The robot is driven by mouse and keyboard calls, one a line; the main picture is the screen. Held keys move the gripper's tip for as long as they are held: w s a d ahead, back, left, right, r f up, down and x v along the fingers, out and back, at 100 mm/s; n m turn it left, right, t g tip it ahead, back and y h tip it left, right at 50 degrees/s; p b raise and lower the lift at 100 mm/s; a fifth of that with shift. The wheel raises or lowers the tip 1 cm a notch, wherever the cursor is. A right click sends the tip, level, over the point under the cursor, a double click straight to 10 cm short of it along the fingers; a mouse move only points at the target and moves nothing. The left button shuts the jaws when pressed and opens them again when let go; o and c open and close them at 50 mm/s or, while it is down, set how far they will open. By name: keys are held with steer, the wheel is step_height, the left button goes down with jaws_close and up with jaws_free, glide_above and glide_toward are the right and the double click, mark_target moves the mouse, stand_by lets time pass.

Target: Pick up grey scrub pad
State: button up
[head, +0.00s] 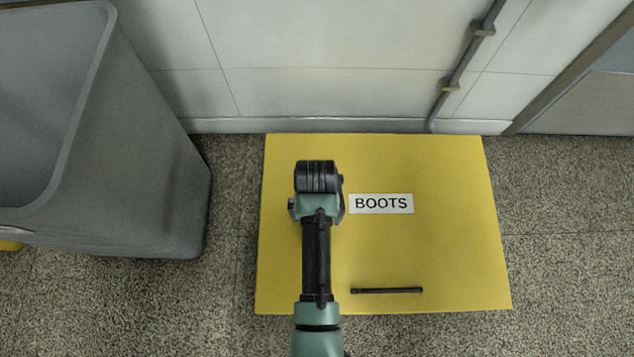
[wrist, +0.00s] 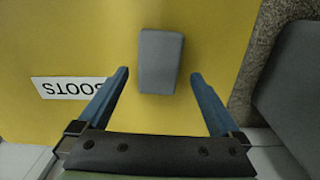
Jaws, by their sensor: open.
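The grey scrub pad (wrist: 160,62) is a small rectangular block on the yellow mat (wrist: 60,30). In the wrist view it lies between and just beyond my two fingers. My gripper (wrist: 159,75) is open and empty, with one blue finger on each side of the pad and a gap to both. In the head view my arm reaches out over the yellow mat (head: 450,250), and the pad is hidden beneath my arm and wrist. The height of my fingertips above the pad is hard to tell.
A white label reading BOOTS (head: 381,204) is on the mat. A thin black rod (head: 387,290) lies near the mat's front edge. A tall grey bin (head: 150,160) stands on the left. A wall with a pipe (head: 465,65) is behind. The mat's right side is clear.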

step_height(320, 180, down, 4)
steer(key=b, duration=0.2)
steer(key=shift+r+b, duration=0.15)
steer(key=shift+b, duration=0.15)
steer(key=shift+r, duration=0.1)
steer(key=c, duration=1.3)
steer(key=shift+o, duration=0.2)
steer(key=shift+r, duration=0.1)
